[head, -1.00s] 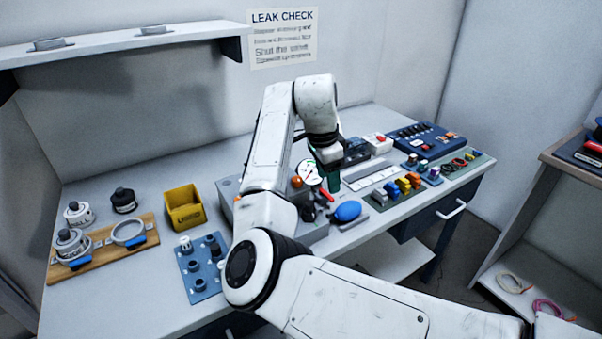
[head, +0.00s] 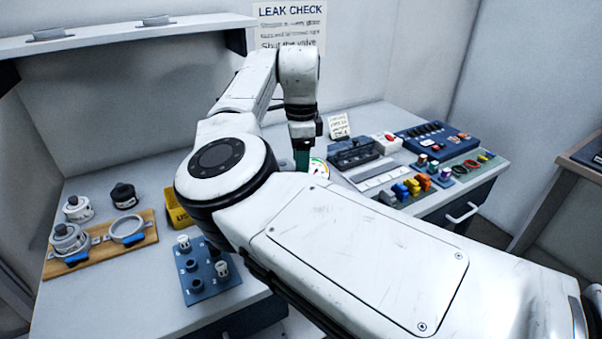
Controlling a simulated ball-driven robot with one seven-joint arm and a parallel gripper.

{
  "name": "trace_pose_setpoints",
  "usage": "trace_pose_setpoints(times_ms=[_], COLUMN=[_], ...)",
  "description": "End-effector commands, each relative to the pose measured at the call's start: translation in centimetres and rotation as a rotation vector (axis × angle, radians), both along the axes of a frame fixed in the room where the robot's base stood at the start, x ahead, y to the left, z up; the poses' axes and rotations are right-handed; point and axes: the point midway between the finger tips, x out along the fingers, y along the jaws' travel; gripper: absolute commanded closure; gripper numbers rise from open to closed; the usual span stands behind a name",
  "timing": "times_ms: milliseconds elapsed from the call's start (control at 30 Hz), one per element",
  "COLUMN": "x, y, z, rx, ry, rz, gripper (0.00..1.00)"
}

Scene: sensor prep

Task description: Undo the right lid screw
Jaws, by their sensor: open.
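My gripper (head: 302,155) hangs fingers-down over the back middle of the bench, just behind and left of a round dial gauge (head: 319,168). The gripper is small and partly hidden by my own arm; it is open and I see nothing held in it. I cannot make out the right lid screw or its lid. My large arm link covers the middle of the bench, and the lid screw may be hidden there. A blue numbered tray (head: 222,284) at the front holds white-topped pegs and dark sockets.
A wooden board (head: 93,262) with metal rings and canisters lies at the left. A yellow bin (head: 178,212) is partly covered by my arm. A dark blue panel (head: 432,140), black unit (head: 353,153) and coloured parts (head: 413,187) fill the right. Bare bench lies front left.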

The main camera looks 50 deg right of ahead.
Motion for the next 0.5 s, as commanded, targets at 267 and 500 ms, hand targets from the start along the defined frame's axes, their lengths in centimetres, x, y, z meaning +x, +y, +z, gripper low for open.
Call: trace_pose_setpoints(times_ms=[267,500], x=[0.0,0.0], y=[0.0,0.0], z=[-3.5,-4.1], rx=[0.000,-0.001], ry=[0.000,-0.001], rz=[0.000,0.000], gripper=[0.45,0.45])
